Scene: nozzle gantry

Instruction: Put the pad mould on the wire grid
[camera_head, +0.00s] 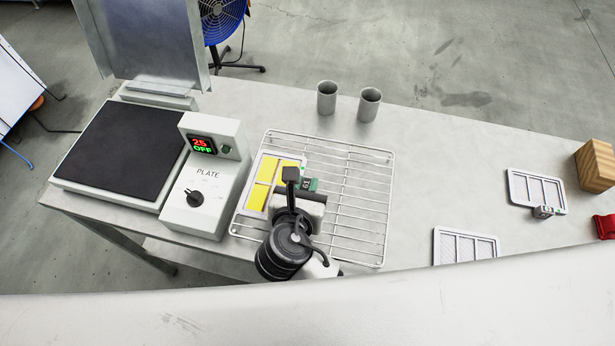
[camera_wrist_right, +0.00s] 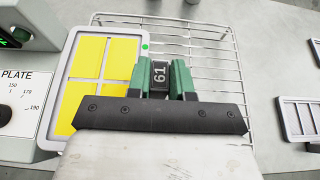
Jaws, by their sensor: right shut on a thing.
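The pad mould (camera_head: 262,184) is a pale flat frame with several yellow rectangles; it also shows in the wrist view (camera_wrist_right: 84,92), with a green dot at its far corner. The wire grid (camera_head: 390,200) lies on the bench. The mould is over the grid's left part; I cannot tell whether it touches the wires. My right gripper (camera_head: 306,184) has green fingers shut on the mould's dark tab marked 61 (camera_wrist_right: 159,76). My wrist hides part of the mould's near right side and the grid's near middle. My left gripper is not in view.
A hot plate (camera_head: 118,150) with its control box (camera_head: 208,175) reading 25 OFF stands left of the grid. Two grey cups (camera_head: 327,98) stand behind it. Other framed moulds (camera_head: 537,190) and a wooden block (camera_head: 596,166) lie right. The grid's right half is clear.

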